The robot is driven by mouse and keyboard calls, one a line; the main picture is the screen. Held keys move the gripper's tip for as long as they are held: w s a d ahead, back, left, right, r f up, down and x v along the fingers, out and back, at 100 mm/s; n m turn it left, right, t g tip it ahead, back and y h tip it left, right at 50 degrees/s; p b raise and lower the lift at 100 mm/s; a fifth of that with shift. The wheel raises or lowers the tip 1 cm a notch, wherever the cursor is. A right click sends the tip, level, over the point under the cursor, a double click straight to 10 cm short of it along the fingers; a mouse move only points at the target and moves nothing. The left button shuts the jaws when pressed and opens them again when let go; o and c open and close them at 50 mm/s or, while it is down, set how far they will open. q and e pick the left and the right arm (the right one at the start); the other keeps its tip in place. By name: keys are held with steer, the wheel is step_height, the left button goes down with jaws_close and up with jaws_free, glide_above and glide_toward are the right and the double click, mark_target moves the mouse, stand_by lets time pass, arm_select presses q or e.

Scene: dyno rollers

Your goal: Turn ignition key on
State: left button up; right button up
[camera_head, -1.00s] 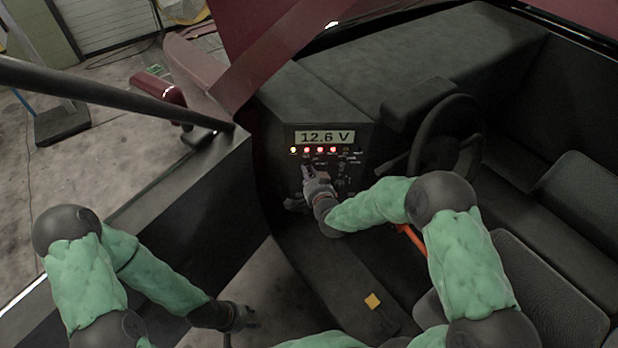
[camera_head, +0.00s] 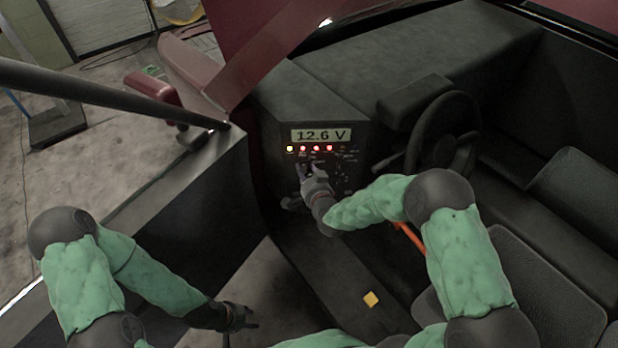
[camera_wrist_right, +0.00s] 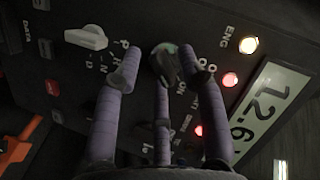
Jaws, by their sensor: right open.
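The dark control panel (camera_head: 345,165) has a 12.6 V display (camera_head: 321,135) and a row of lit lamps. In the right wrist view a dark round ignition switch (camera_wrist_right: 166,62) sits beside OFF and ON lettering. My right gripper (camera_head: 308,167) is at the panel below the lamps. In the right wrist view its purple fingers (camera_wrist_right: 163,82) are open, spread around the ignition switch. One finger partly covers the switch, and contact cannot be told. My left gripper (camera_head: 248,315) hangs low at the left, away from the panel; its fingers are too small to judge.
A white P-R-N-D selector knob (camera_wrist_right: 87,38) stands near the fingers in the right wrist view. The steering wheel (camera_head: 447,130) is right of the panel. A dark door (camera_head: 190,215) stands left.

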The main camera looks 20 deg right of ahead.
steer(key=v, duration=1.2)
steer(key=shift+f, duration=0.15)
steer(key=s+a+f+n+g+y, duration=0.1)
steer(key=s+a+f+n+g, duration=0.2)
steer(key=f, duration=0.5)
steer(key=s+a+f+n+g+y, duration=0.1)
steer(key=s+f+g, duration=0.25)
steer(key=f, duration=0.35)
steer(key=s+a+f+n+g+y, duration=0.1)
steer(key=s+a+f+g, duration=0.1)
steer(key=s+f+g, duration=0.2)
steer(key=s+a+f+n+g, duration=0.1)
steer(key=s+f+g, duration=0.3)
steer(key=s, duration=0.5)
step_height(320, 180, down, 3)
steer(key=shift+s+a+r+n+y, duration=0.1)
steer(key=shift+s+a+n+y, duration=0.3)
steer(key=shift+a, duration=0.4)
steer(key=shift+w, duration=0.1)
